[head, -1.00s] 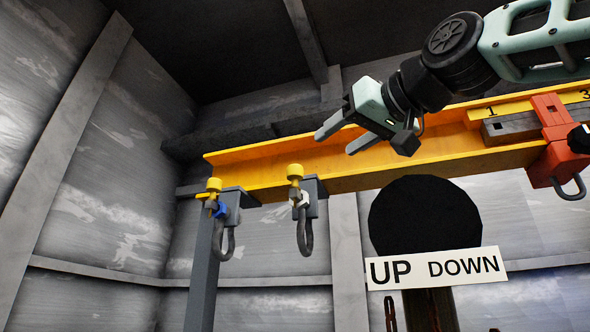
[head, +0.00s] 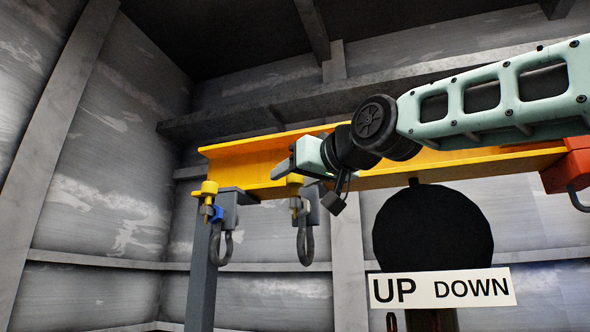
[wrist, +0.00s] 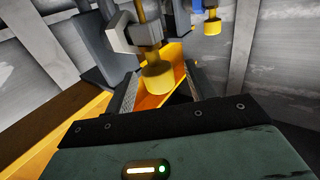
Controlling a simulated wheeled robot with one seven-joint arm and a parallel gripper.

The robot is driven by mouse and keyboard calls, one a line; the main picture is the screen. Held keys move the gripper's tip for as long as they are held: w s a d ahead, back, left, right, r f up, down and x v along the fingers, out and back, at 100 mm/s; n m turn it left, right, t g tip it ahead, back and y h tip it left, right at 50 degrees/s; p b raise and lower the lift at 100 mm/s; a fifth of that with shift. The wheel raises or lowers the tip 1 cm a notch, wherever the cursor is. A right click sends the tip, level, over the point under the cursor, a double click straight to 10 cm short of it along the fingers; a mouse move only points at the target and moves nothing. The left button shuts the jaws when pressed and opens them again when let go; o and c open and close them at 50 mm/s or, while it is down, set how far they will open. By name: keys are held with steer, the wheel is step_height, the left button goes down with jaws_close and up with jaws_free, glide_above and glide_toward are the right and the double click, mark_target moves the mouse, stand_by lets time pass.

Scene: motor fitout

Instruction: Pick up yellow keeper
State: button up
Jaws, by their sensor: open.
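A yellow keeper with a round knob (head: 295,180) stands upright through a pale block at the right of two hanging shackles. It also shows in the wrist view, where its knob (wrist: 157,80) lies between my two fingers. A second yellow-knobbed keeper (head: 209,187), with a blue block, stands to its left. That one also shows in the wrist view at the top (wrist: 212,26). My gripper (head: 289,171) is open at the right keeper. I cannot tell if a finger touches the knob. My gripper partly covers this keeper in the head view.
A yellow beam (head: 245,168) runs behind my gripper. Grey brackets with dark shackles (head: 305,240) hang below it. A red clamp (head: 567,168) sits at the right. An UP DOWN sign (head: 442,289) stands below a black disc (head: 432,225). Space left of the keepers is clear.

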steer(key=shift+w+a, duration=0.2)
steer(key=shift+w, duration=0.1)
steer(key=c, duration=1)
steer(key=shift+c, duration=0.2)
steer(key=shift+r, duration=0.1)
